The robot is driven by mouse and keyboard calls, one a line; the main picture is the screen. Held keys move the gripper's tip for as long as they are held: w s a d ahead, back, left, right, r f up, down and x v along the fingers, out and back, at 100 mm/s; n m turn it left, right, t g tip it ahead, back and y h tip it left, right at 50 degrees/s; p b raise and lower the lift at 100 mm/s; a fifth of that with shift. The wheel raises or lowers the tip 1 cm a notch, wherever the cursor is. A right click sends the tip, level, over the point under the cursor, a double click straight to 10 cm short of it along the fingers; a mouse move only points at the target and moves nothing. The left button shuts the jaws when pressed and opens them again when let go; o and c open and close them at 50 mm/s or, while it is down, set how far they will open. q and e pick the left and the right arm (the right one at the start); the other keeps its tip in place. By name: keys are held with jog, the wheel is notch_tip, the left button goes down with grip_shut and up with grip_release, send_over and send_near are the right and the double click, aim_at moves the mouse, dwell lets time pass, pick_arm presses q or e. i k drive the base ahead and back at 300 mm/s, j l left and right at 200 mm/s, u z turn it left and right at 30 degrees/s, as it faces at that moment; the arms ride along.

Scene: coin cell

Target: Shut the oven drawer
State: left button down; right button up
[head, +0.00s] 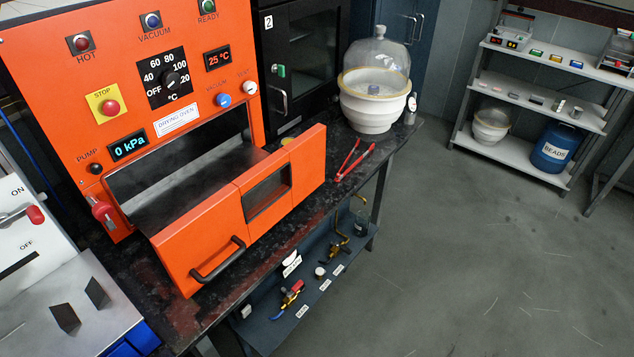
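The orange drying oven (150,60) stands on the dark bench at the left. Its drawer (190,243) is pulled out toward me, with an orange front, a small dark window (267,192) and a black bar handle (218,260). A gap shows between the drawer front and the oven body, with a dark metal surface (190,185) inside. Neither of my grippers is in view.
A glass-domed white desiccator (374,108) and red tongs (354,160) are on the bench (330,200) right of the drawer. A machine with a red-tipped lever (35,214) stands at left. The floor (460,260) at right is clear.

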aim_at(197, 227)
jog(key=i+l, duration=0.1)
jog(key=l, duration=1.25)
jog(key=i+l+u, duration=0.1)
jog(key=l, duration=1.25)
